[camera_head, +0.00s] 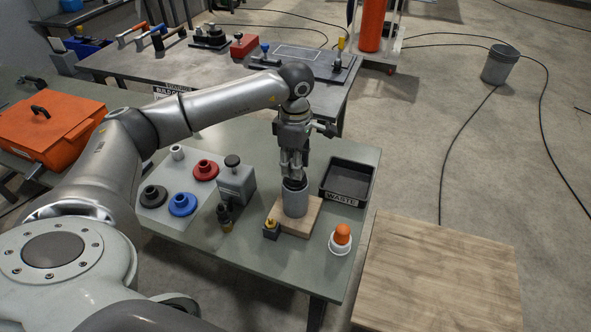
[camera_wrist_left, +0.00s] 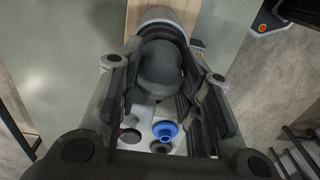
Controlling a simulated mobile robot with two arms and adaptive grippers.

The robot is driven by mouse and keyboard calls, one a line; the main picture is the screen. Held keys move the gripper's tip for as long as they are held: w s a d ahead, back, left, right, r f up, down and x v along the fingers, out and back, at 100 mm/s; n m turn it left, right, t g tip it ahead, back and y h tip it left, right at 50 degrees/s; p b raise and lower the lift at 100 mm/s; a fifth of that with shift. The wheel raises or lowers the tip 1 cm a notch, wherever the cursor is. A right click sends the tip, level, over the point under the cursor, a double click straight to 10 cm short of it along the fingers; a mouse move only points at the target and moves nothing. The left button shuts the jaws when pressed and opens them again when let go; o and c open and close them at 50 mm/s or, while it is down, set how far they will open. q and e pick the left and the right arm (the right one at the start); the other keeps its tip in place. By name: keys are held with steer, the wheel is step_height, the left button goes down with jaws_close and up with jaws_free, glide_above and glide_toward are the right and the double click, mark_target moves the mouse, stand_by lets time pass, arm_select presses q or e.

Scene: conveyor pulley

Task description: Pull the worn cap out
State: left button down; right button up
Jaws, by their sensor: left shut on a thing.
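The worn cap is a dark, rounded plug (camera_head: 295,184) at the top of a grey cylinder (camera_head: 295,202). The cylinder stands upright on a wooden block (camera_head: 311,214) on the green-grey table. My left gripper (camera_head: 293,175) points down over the cylinder and is shut on the cap. In the left wrist view the black cap (camera_wrist_left: 163,70) sits between the two fingers, with the grey cylinder's rim (camera_wrist_left: 165,13) just beyond it. Whether the cap is still seated in the cylinder is hard to tell. My right gripper is in neither view.
A black tray marked WASTE (camera_head: 343,199) stands right of the cylinder. An orange-topped white piece (camera_head: 341,238) is in front of it. A grey box with a black knob (camera_head: 236,183) and red (camera_head: 205,169) and blue (camera_head: 182,204) flanged parts are to the left.

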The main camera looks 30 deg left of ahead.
arm_select(q)
steer(key=shift+r, duration=0.65)
steer(key=shift+r+p, duration=0.15)
steer(key=shift+p, duration=0.2)
steer(key=shift+r+p, duration=1.8)
steer(key=shift+r, duration=1.45)
